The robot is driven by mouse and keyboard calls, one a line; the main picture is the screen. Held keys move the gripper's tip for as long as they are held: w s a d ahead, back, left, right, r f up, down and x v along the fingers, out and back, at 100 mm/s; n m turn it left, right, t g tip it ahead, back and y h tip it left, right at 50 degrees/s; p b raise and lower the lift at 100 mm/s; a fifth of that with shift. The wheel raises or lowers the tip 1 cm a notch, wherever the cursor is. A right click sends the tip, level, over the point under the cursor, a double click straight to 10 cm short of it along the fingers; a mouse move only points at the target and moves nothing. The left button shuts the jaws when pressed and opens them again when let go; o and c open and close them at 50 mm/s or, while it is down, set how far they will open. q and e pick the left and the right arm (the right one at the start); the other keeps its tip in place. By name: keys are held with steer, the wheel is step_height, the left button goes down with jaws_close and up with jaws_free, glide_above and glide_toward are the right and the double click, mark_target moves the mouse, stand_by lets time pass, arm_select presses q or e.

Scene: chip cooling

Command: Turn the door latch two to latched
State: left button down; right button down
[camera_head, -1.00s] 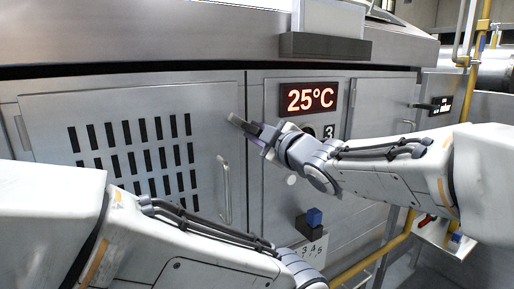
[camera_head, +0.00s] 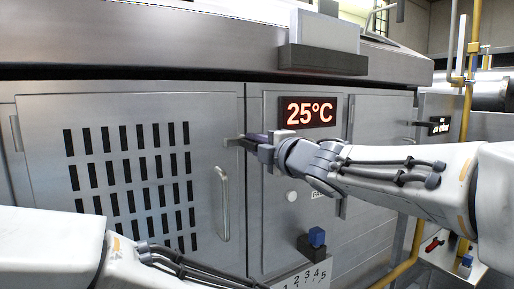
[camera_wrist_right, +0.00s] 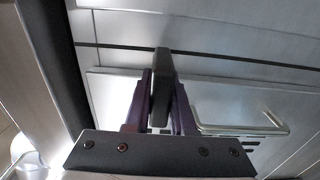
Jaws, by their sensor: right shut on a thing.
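The door latch (camera_head: 232,142) is a small grey bar at the right edge of the vented door (camera_head: 215,110). It lies about level, near the seam between the door and the display panel. My right gripper (camera_head: 250,142) is at the latch, shut on it. In the right wrist view the latch (camera_wrist_right: 163,85) is a dark upright bar between the two purple fingers of my right gripper (camera_wrist_right: 162,100). The fingers cover part of the latch and its pivot. My left arm crosses the lower left, and its gripper is out of view.
A bar handle (camera_head: 223,204) stands out from the door below the latch. A red 25°C display (camera_head: 309,111) sits right of it. A yellow pipe (camera_head: 405,258) runs at the lower right.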

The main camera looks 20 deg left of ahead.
steer(key=shift+s+a, duration=0.1)
stand_by(0.3)
steer(key=c, duration=0.8)
jaws_free()
steer(key=shift+o, duration=0.2)
steer(key=b+v, duration=0.1)
steer(key=v, duration=0.9)
steer(key=shift+s, duration=0.15)
